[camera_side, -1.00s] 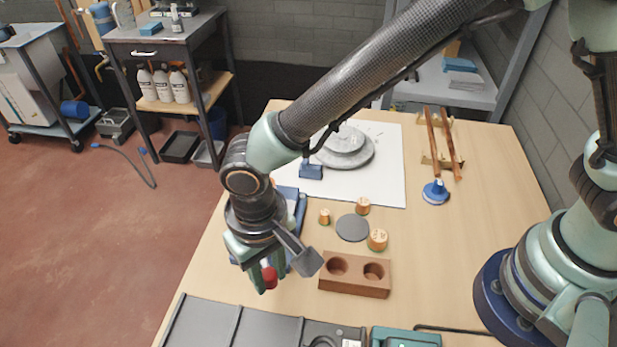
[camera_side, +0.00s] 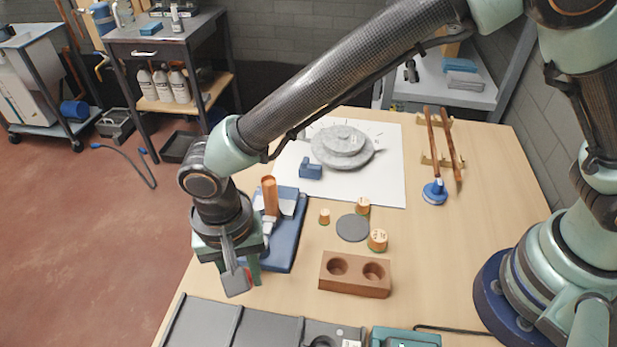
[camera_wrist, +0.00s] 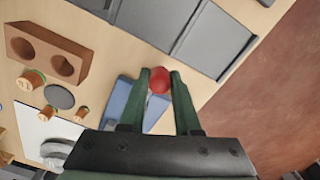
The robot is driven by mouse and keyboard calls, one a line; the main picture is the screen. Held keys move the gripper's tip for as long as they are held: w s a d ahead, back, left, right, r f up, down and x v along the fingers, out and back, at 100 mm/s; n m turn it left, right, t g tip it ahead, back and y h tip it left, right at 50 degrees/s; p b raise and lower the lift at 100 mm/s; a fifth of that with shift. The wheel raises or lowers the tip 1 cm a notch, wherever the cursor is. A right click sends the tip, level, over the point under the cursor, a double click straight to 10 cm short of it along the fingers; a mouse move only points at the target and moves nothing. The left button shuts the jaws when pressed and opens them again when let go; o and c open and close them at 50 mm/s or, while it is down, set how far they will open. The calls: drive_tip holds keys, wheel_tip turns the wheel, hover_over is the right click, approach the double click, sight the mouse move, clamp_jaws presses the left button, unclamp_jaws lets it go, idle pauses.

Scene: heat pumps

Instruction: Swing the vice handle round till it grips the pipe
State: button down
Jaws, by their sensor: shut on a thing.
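The blue vice (camera_side: 285,250) sits near the table's left edge in the side view, with a copper pipe (camera_side: 270,194) standing upright at its pale jaws. Whether the jaws touch the pipe I cannot tell. My gripper (camera_side: 242,280) points down at the near left of the vice. In the wrist view my gripper (camera_wrist: 160,76) is shut on the red knob (camera_wrist: 159,80) of the vice handle, one green finger on each side. Part of the blue vice (camera_wrist: 124,100) shows beside the fingers in the wrist view.
A brown block with two holes (camera_side: 355,275) and several small orange-and-green plugs (camera_side: 377,240) stand right of the vice. A grey disc (camera_side: 352,228) lies among them. Grey trays (camera_side: 230,325) line the front edge. A white sheet (camera_side: 385,180) with round grey parts lies behind.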

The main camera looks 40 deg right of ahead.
drive_tip(key=shift+w+a+r, duration=0.1)
drive_tip(key=shift+w+a, duration=0.1)
drive_tip(key=shift+w, duration=0.05)
drive_tip(key=c, duration=0.6)
unclamp_jaws()
drive_tip(key=shift+s+d, duration=0.1)
wheel_tip(320, 180, up, 12)
drive_tip(key=w+d+r+n+t+y, duration=0.1)
drive_tip(key=w+d+r, duration=0.25)
drive_tip(key=d, duration=0.55)
drive_tip(key=w+d+r+n+t, duration=0.15)
drive_tip(key=d+r, duration=0.25)
drive_tip(key=d, duration=0.6)
drive_tip(key=s+d+t, duration=0.1)
drive_tip(key=d, duration=0.5)
drive_tip(key=s+d+n+t, duration=0.1)
drive_tip(key=s+d, duration=0.1)
drive_tip(key=d, duration=0.4)
drive_tip(key=s+d+n+t+h, duration=0.1)
drive_tip(key=d, duration=0.5)
drive_tip(key=shift+s+f, duration=0.3)
drive_tip(key=shift+f, duration=0.05)
